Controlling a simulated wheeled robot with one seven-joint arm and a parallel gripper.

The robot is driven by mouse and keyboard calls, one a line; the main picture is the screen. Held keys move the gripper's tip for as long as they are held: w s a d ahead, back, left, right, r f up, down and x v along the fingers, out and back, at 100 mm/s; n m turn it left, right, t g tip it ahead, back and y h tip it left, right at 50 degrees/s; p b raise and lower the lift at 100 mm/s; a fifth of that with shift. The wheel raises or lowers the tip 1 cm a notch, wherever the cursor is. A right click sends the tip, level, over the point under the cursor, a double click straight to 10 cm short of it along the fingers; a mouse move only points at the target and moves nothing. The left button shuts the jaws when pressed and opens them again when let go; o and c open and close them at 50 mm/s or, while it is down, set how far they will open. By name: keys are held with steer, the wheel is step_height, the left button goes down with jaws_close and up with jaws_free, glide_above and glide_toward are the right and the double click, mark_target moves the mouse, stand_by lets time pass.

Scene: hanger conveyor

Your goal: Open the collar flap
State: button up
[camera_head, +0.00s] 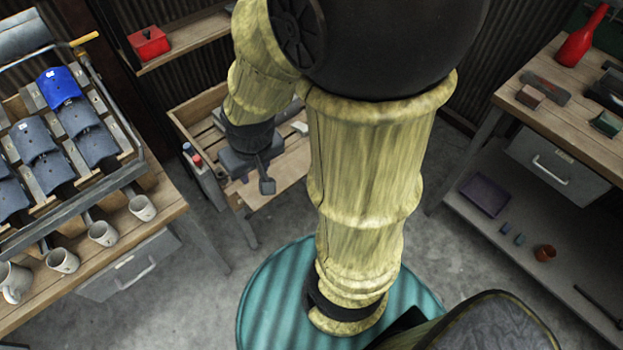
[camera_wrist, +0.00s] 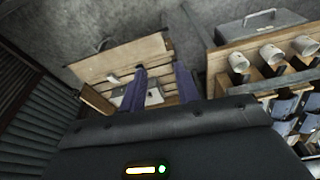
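I cannot pick out the collar flap for sure. A tilted rack (camera_head: 112,172) at the left of the head view bears several curved dark blue-grey pieces (camera_head: 38,140) and one brighter blue piece (camera_head: 60,87). In the wrist view, part of the rack's grey pieces (camera_wrist: 284,106) show at the right edge. My gripper (camera_head: 254,184) hangs over the wooden tray table, well to the right of the rack. In the wrist view its two fingers stand apart with nothing between them (camera_wrist: 162,76), so it is open and empty.
Several white mugs (camera_head: 103,233) hang or stand along the rack's near side. The wooden tray table (camera_head: 283,189) is under my gripper. A red box (camera_head: 148,43) sits on a back shelf. A right workbench (camera_head: 560,115) holds tools and a red bottle (camera_head: 581,40). Bare floor lies between.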

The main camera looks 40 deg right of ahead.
steer(key=shift+a, duration=0.2)
steer(key=w+d+f+m+y+b, duration=0.1)
steer(key=d+f+m+y+b, duration=0.1)
steer(key=d+f+b, duration=0.6)
steer(key=w+d+f+m+g+y+b, duration=0.1)
steer(key=d+f+m+y+b, duration=0.25)
steer(key=f, duration=0.75)
steer(key=w+d+f+m+y+b, duration=0.1)
steer(key=d+f+m+y+b, duration=0.1)
steer(key=d+f+b, duration=0.6)
steer(key=s+d+f+m+t+b, duration=0.2)
steer(key=d+f+t+b, duration=0.3)
steer(key=d+f, duration=0.3)
steer(key=s+d+f+m+t+b, duration=0.3)
steer(key=d+f+t+b, duration=0.2)
steer(key=d+f+t, duration=0.2)
steer(key=d, duration=0.2)
steer(key=shift+d+f+m+t+b, duration=0.3)
steer(key=shift+f+m+t, duration=0.05)
steer(key=shift+t, duration=0.05)
